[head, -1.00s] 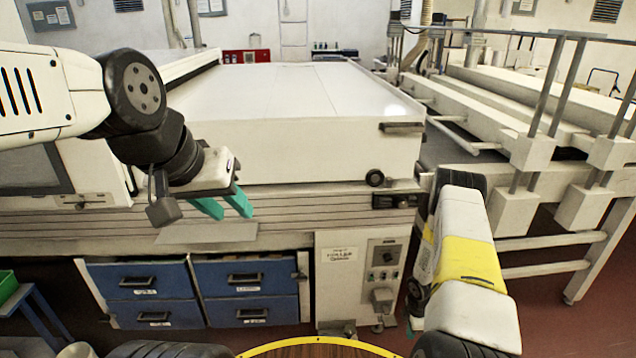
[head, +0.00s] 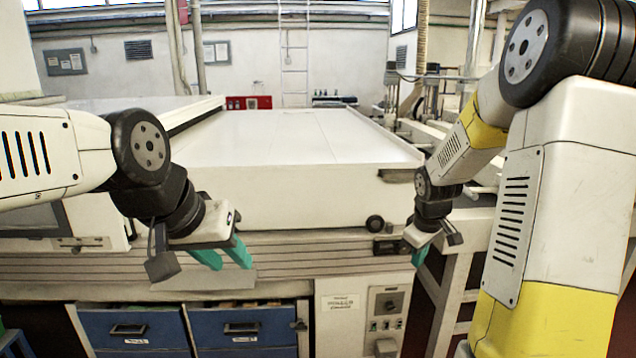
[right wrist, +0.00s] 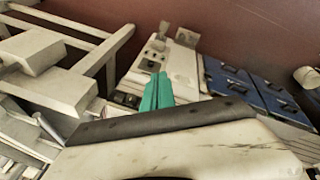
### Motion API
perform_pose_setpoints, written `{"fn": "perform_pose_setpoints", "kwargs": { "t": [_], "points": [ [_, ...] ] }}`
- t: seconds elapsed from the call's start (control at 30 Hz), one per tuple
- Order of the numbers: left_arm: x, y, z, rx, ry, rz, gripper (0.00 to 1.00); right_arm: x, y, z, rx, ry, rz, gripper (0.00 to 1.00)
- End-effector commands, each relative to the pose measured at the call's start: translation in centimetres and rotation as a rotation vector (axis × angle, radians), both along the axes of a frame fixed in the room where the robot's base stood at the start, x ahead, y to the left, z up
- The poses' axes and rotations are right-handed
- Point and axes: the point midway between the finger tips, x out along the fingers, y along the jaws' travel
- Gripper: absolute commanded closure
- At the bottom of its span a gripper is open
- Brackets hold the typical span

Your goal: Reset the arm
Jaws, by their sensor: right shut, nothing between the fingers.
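My left gripper (head: 223,256) hangs at the left of the head view, in front of the white machine, with its two teal fingers apart and nothing seen between them. My right gripper (head: 420,257) is at the right of the head view, near the machine's front right corner. Its teal fingers also show in the right wrist view (right wrist: 157,92), together and empty. My right arm is raised and fills the right side of the head view.
The long white machine (head: 270,185) stands ahead with a flat top. Below it are blue drawers (head: 135,330) and a control panel (head: 385,305). A pale frame (right wrist: 85,75) stands beside it, also seen in the right wrist view.

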Motion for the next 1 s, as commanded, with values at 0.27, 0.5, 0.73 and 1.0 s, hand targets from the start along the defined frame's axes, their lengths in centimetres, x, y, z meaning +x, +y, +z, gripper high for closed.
{"fn": "perform_pose_setpoints", "kwargs": {
  "t": [0.27,0.5,0.73,1.0],
  "points": [
    [0.0,0.0,0.0,0.000,0.000,0.000,0.64,-8.7,4.9,10.6,0.182,-0.112,-0.226,1.00],
    [0.0,0.0,0.0,0.000,0.000,0.000,0.64,-17.3,8.7,15.1,0.362,-0.164,-0.378,1.00],
    [0.0,0.0,0.0,0.000,0.000,0.000,0.64,-22.1,10.6,16.1,0.472,-0.175,-0.452,1.00],
    [0.0,0.0,0.0,0.000,0.000,0.000,0.64,-22.9,10.9,16.1,0.489,-0.173,-0.465,1.00]
  ]
}}
